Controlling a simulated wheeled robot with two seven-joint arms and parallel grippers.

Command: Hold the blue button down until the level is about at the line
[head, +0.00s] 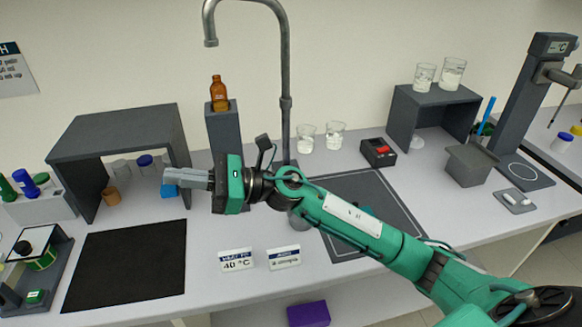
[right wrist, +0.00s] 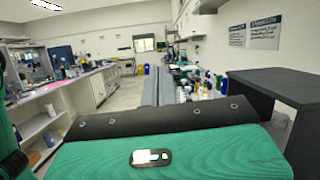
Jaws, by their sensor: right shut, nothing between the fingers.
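My right gripper (head: 168,178) reaches in from the right in the head view, its grey fingers shut, empty and pointing left. The closed fingers also show in the right wrist view (right wrist: 150,90), pointing away over the counter. A small blue object (head: 169,191) sits just below the fingertips in the picture, partly hidden; I cannot tell whether it is the blue button or whether the fingers touch it. A dark device with a green-banded cylinder (head: 42,258) stands at the lower left. No level or line can be made out. My left gripper is not in view.
A dark shelf (head: 115,130) stands behind the fingers, with a brown bottle (head: 219,93) on a grey pillar and a tap (head: 285,80) nearby. A black mat (head: 125,265) lies clear in front. Two small signs (head: 237,260) stand at the front edge.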

